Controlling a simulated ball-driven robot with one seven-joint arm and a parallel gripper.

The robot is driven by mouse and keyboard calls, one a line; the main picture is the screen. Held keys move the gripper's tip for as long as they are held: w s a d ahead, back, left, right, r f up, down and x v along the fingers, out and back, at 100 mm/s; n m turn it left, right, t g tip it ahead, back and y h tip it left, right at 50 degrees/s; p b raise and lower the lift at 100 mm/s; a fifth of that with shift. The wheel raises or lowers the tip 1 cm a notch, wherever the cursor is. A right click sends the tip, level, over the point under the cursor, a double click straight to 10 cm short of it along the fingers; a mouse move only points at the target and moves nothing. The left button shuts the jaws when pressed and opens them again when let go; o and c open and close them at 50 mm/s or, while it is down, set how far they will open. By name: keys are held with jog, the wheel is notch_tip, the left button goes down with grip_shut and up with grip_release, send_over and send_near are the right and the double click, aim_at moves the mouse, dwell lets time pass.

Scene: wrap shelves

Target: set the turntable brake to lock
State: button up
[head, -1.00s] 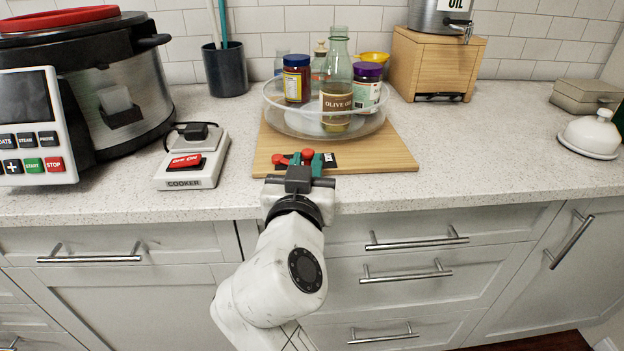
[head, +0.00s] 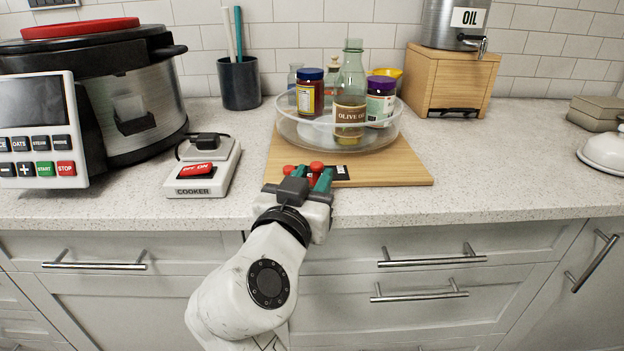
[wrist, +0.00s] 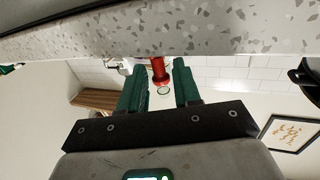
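The turntable (head: 300,132) is a clear round tray holding bottles and jars, on a wooden board (head: 405,172). At the board's front edge is the brake, with a red knob (head: 317,167), another red part (head: 289,170) to its left and a dark label plate (head: 341,173) to its right. I cannot read the plate or tell the brake's setting. My gripper (head: 311,176) is at the board's front edge, its green fingers apart. In the wrist view, the red knob (wrist: 158,68) shows between the open fingers (wrist: 162,92), with gaps beside it; I cannot tell whether they touch it.
A cooker switch box (head: 203,170) with a red rocker stands left of the board. A large cooker (head: 155,95) stands farther left and a dark cup (head: 239,84) behind. A wooden box (head: 452,80) carries a metal oil can (head: 448,22).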

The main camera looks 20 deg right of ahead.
jog(key=shift+o, duration=1.1)
jog(key=shift+s, duration=0.1)
jog(key=v, duration=1)
jog(key=shift+s+a+p, duration=0.25)
jog(key=shift+p, duration=0.05)
